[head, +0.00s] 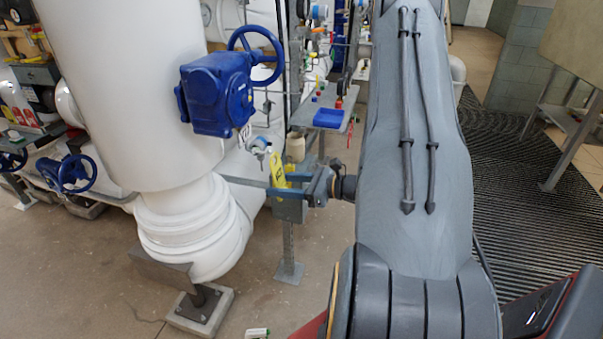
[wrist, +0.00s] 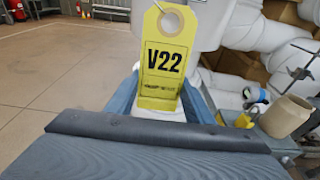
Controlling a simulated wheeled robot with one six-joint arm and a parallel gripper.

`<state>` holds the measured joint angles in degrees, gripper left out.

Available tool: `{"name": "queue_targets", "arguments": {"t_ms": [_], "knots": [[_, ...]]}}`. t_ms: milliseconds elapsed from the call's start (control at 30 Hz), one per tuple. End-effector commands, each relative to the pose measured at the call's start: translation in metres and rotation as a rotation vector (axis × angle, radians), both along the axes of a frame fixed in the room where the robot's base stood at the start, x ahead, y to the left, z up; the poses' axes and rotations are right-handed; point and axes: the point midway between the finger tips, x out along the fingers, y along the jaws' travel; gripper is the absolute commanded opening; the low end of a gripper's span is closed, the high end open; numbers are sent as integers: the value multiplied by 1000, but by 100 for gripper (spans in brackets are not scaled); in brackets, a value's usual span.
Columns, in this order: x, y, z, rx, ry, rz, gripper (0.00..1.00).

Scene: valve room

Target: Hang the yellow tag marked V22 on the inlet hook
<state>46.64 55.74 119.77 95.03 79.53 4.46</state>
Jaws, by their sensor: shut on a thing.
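The yellow tag marked V22 (wrist: 165,62) stands upright in front of the wrist camera, its black lettering facing me. It also shows in the head view (head: 278,168) as a yellow strip. My gripper (wrist: 160,103) is shut on the lower part of the tag; it also shows in the head view (head: 281,190). A pale curved piece passes at the tag's hole at the top of the wrist view. I cannot tell if it is a tag ring or a hook. I cannot make out the inlet hook for sure in either view.
A thick white pipe (head: 130,90) stands left of my gripper, with a blue gearbox and handwheel (head: 215,95) above it. A blue tray (head: 328,118) lies on a bench behind. A beige jug (wrist: 285,115) stands right in the wrist view. Open floor shows at left there.

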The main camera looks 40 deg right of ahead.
Motion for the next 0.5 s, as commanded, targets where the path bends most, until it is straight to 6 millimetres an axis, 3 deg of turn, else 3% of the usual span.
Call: {"name": "queue_targets", "arguments": {"t_ms": [33, 200, 500], "knots": [[-6, -17, 7, -10, 6, -2, 27], [-18, -45, 14, -21, 25, 4, 27], [-14, -45, 14, -22, 31, 8, 27]]}}
